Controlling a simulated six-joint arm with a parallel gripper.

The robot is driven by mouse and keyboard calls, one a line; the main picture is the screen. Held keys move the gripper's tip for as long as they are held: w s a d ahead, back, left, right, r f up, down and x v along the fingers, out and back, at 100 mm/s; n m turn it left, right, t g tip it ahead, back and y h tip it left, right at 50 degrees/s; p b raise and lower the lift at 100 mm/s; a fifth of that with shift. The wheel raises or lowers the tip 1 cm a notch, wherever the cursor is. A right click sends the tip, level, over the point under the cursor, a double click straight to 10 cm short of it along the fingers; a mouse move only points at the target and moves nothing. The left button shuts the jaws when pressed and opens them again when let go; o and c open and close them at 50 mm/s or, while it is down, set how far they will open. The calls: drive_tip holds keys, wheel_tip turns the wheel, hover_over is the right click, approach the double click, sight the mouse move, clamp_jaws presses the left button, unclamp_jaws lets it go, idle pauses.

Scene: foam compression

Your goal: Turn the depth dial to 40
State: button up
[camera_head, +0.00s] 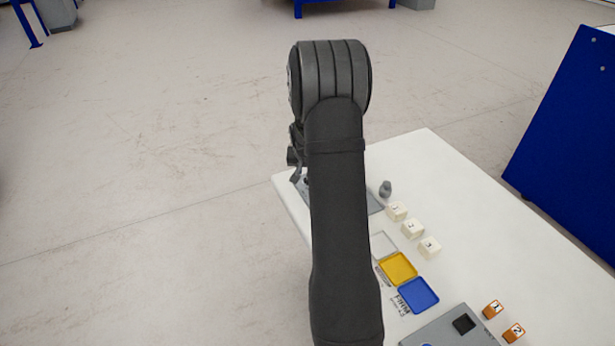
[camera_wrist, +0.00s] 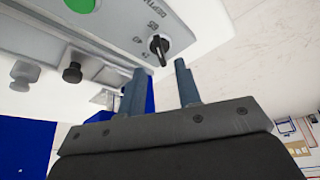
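The depth dial (camera_wrist: 159,46) is a small black knob on a light panel (camera_wrist: 185,20) in the wrist view. Lettering that starts "DEPTH" and small scale numbers stand beside it. A white mark shows on the knob, but I cannot read its setting for certain. My gripper (camera_wrist: 160,66) is open, with its two grey fingers apart and nothing between them. The fingertips appear close to the dial, one to each side of it in the picture; I cannot tell whether they touch it. In the head view my arm hides the gripper and the dial.
A green button (camera_wrist: 79,4) and a dark knob (camera_wrist: 72,74) are near the dial. On the white table (camera_head: 425,165) are numbered white cubes (camera_head: 413,229), a yellow tray (camera_head: 398,268), a blue tray (camera_head: 418,295), orange blocks (camera_head: 492,309) and a grey box (camera_head: 440,332).

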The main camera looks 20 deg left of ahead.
drive_tip(key=shift+x, duration=2.8)
clamp_jaws()
